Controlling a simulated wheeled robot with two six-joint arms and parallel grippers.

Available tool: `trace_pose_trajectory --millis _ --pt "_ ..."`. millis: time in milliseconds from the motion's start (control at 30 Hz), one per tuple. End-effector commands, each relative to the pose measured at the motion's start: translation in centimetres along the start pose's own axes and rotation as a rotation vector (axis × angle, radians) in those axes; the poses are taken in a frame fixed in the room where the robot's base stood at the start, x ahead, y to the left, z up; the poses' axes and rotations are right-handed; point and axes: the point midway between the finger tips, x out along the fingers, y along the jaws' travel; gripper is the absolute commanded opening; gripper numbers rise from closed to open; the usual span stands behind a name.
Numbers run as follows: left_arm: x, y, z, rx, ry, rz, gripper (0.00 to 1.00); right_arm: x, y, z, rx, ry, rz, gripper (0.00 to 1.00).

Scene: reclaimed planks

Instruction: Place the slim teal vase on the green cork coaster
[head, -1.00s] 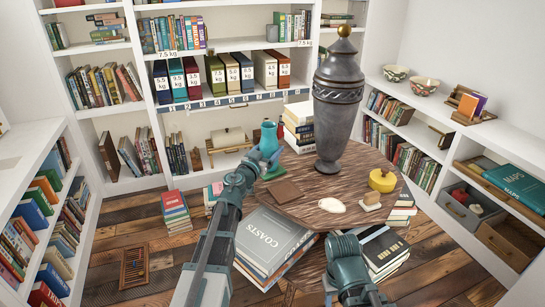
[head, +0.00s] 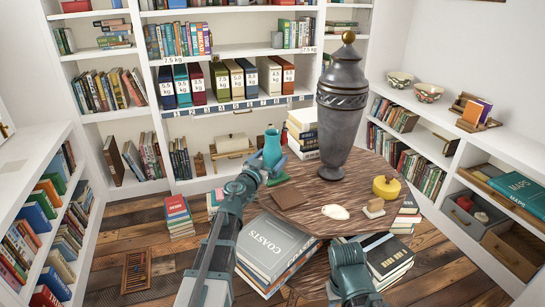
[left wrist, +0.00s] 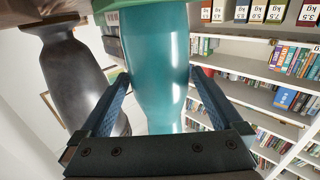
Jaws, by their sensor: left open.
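The slim teal vase (head: 272,148) stands upright near the left edge of the round wooden table (head: 315,214). The green cork coaster (head: 278,180) shows at its foot, partly hidden by my left gripper (head: 268,168). In the left wrist view the vase (left wrist: 158,70) fills the space between my fingers, and its base meets the green coaster (left wrist: 140,4). My left gripper (left wrist: 160,88) is open, with a finger on each side of the vase. Part of my right arm shows at the bottom of the head view, but its fingers do not.
A tall dark urn (head: 342,110) stands close to the right of the vase. A brown square coaster (head: 288,196), a white shell (head: 335,212) and a yellow round weight (head: 386,187) lie on the table. Stacked books (head: 275,248) stand below, with shelves behind.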

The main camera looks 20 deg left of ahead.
Motion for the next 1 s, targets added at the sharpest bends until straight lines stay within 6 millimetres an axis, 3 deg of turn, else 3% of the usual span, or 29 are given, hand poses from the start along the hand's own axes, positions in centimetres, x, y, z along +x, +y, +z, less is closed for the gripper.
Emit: trace_pose_trajectory --millis 33,200,500,1000 --pt "-1.6 0.1 0.0 0.0 0.0 -0.002 1.0 0.0 0.0 0.0 0.0 0.0 0.0 0.5" --pt "-5.3 0.1 0.0 0.0 0.0 -0.002 1.0 0.0 0.0 0.0 0.0 0.0 0.0 0.5" --pt "-9.8 0.1 0.0 0.0 0.0 -0.001 1.0 0.0 0.0 0.0 0.0 0.0 0.0 0.5" --pt "-10.8 0.0 0.0 0.0 0.0 0.0 1.0 0.0 0.0 0.0 0.0 0.0 0.0 0.5"
